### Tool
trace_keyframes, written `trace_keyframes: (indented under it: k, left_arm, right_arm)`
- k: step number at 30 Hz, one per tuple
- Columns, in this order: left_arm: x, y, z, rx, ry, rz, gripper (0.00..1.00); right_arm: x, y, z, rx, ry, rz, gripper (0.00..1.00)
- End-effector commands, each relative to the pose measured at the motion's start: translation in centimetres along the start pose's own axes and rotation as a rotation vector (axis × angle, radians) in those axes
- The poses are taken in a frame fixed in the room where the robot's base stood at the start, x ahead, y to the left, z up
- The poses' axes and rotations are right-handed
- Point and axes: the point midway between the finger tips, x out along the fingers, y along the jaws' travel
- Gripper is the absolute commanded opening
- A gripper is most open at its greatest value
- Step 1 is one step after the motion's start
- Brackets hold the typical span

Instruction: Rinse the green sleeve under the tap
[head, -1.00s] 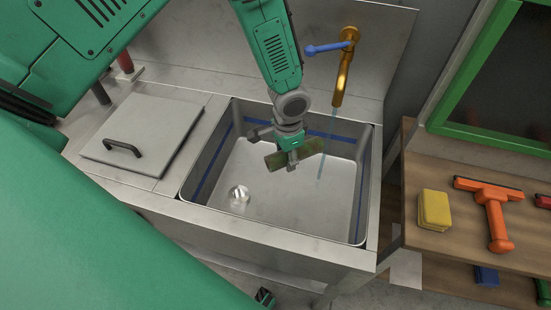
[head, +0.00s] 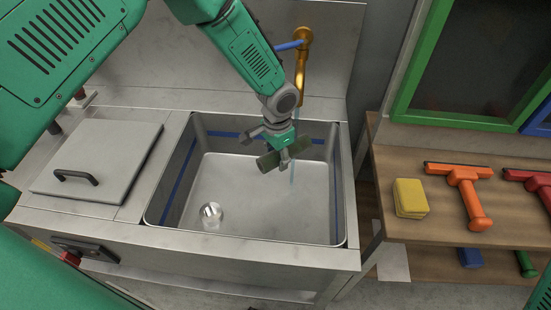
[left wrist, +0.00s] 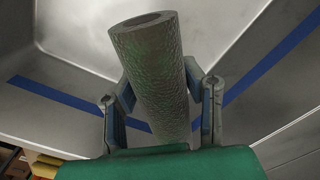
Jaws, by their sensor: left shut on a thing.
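The green sleeve (head: 269,161) is a dark, mottled hollow cylinder. My left gripper (head: 267,152) is shut on it, holding it tilted above the sink floor. In the left wrist view the sleeve (left wrist: 150,70) stands between the two fingers (left wrist: 158,92), its open end towards the top. The brass tap (head: 302,70) with a blue lever (head: 288,46) is at the back of the sink (head: 252,237). A thin bluish water stream (head: 293,176) shows just below the sleeve's right part; I cannot tell whether it touches the sleeve. My right gripper is not in view.
A drain (head: 211,213) is in the sink floor. A lid with a black handle (head: 100,158) lies left of the sink. On the wooden shelf (head: 400,236) at right are a yellow sponge (head: 410,198), an orange squeegee (head: 468,196) and a red one (head: 533,180).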

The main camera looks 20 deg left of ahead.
Motion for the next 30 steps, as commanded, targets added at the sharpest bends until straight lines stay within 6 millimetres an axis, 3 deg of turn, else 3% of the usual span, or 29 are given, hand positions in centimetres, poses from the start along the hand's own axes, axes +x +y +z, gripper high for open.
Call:
trace_keyframes:
  k: [30]
  left_arm:
    - [0.02, -0.49, 0.57, 0.000, 0.000, 0.000, 0.07]
  right_arm:
    - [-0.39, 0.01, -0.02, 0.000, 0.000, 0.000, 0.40]
